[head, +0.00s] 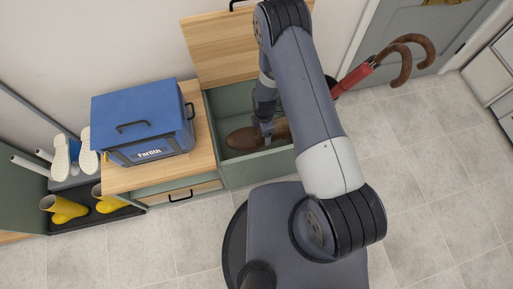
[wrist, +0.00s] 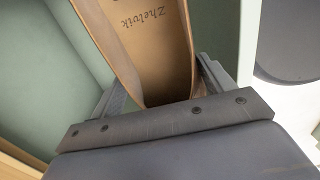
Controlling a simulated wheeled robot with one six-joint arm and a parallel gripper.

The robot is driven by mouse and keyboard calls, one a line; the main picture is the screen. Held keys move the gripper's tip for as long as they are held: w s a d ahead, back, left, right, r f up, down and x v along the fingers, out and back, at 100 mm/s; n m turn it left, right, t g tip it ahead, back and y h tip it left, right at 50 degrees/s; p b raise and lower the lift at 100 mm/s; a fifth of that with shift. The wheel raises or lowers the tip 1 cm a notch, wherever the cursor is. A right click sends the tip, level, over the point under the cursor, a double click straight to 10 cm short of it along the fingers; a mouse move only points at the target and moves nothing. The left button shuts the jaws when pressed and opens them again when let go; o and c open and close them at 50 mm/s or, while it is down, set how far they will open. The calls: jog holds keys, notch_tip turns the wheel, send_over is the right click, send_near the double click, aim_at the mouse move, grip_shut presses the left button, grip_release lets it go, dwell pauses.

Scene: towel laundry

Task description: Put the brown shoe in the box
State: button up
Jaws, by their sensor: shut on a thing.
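The brown shoe (head: 242,139) is inside the green box (head: 225,112), whose wooden lid (head: 218,50) stands open behind it. In the head view my gripper (head: 268,135) reaches down into the box and is on the shoe. In the wrist view the shoe (wrist: 150,45) runs up between the two fingers of my gripper (wrist: 158,92), with its tan insole and printed lettering showing. The fingers are shut on it. My arm hides the right part of the box. I cannot tell if the shoe touches the box floor.
A blue case (head: 140,118) with black handles stands on the wooden top left of the box. White shoes (head: 72,155) and yellow boots (head: 66,210) are on a rack at far left. Umbrellas (head: 365,72) stand right of the box. The tiled floor (head: 420,185) at right is clear.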

notch_tip(320, 180, down, 30)
jog(key=b, duration=2.2)
jog(key=shift+f, duration=0.15)
jog(key=shift+f+b, duration=0.15)
jog(key=shift+b, duration=0.15)
jog(key=o, duration=1.6)
jog(key=shift+r, duration=0.2)
notch_tip(320, 180, up, 12)
jog(key=p, duration=0.5)
jog(key=shift+w, duration=0.3)
jog(key=shift+a, duration=0.1)
